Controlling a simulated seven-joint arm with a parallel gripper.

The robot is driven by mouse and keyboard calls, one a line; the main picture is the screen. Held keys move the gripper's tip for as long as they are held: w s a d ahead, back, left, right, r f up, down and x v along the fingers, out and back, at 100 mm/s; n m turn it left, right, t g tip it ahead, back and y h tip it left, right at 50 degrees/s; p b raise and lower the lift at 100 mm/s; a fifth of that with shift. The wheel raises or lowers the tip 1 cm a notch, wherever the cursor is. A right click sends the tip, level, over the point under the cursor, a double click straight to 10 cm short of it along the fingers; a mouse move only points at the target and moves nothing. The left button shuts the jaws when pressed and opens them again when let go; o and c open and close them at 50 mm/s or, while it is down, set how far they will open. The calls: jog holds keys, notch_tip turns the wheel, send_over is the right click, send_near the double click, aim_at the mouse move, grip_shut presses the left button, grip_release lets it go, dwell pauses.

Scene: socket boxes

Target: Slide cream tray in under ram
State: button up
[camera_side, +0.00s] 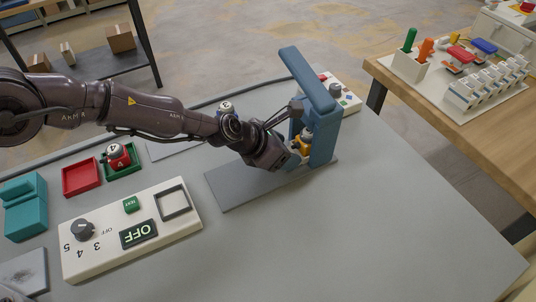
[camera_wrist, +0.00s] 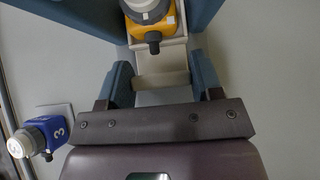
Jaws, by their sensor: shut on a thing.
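The blue press frame (camera_side: 322,137) stands on a grey base plate (camera_side: 240,188), its top beam leaning out toward the left. The cream tray (camera_wrist: 164,66) lies between the frame's blue sides in the wrist view and carries a yellow piece (camera_wrist: 156,20) with a dark knob and pale cap. In the side view the yellow piece (camera_side: 306,141) shows inside the frame, with the tray mostly hidden by my wrist. My gripper (camera_wrist: 163,82) is shut on the cream tray's near end, one finger on each side. I cannot clearly make out the ram.
A white control box (camera_side: 88,262) showing OFF lies front left. A blue piece marked 3 (camera_wrist: 55,135) with a pale cap stands left of my gripper. Red (camera_side: 82,178) and green trays, a red piece (camera_side: 117,156) and a teal block (camera_side: 27,212) lie left. The front right of the table is clear.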

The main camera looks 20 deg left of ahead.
jog(key=shift+w+f, duration=0.1)
jog(key=shift+w, duration=0.15)
jog(key=o, duration=1.3)
jog(key=shift+d, duration=0.1)
jog(key=shift+s, duration=0.1)
jog(key=v, duration=1.3)
